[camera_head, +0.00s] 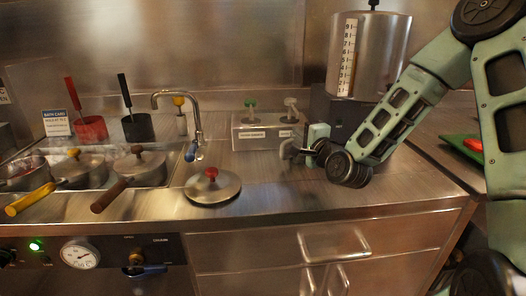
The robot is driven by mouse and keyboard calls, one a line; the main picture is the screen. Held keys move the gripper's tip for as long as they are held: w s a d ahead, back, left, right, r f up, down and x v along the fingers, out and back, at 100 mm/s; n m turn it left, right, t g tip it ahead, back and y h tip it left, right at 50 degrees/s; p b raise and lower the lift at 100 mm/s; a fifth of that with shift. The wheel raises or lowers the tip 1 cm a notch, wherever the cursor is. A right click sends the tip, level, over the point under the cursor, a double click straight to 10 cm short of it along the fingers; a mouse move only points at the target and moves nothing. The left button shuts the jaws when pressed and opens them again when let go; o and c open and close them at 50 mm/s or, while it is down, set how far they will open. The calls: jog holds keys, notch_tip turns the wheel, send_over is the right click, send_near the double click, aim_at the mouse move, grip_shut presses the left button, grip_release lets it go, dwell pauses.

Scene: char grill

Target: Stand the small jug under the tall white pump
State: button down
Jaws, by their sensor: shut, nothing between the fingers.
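My gripper (287,149) is low over the counter in front of the box's right end, shut and empty. A small grey rounded shape shows at its tip; I cannot tell whether any of it is the small jug. No jug can be made out clearly, and my wrist hides part of the counter there.
A steel lid with a red knob (212,186) lies on the counter left of my gripper. The curved tap (197,115) and lidded pans (139,165) are further left. A large steel cylinder with a scale (367,58) stands behind my arm. The front right counter is clear.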

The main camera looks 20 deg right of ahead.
jog(key=s+a+b, duration=0.1)
jog(key=s+a, duration=0.3)
jog(key=a, duration=0.9)
jog(key=shift+s+b, duration=0.35)
jog(key=shift+s, duration=0.05)
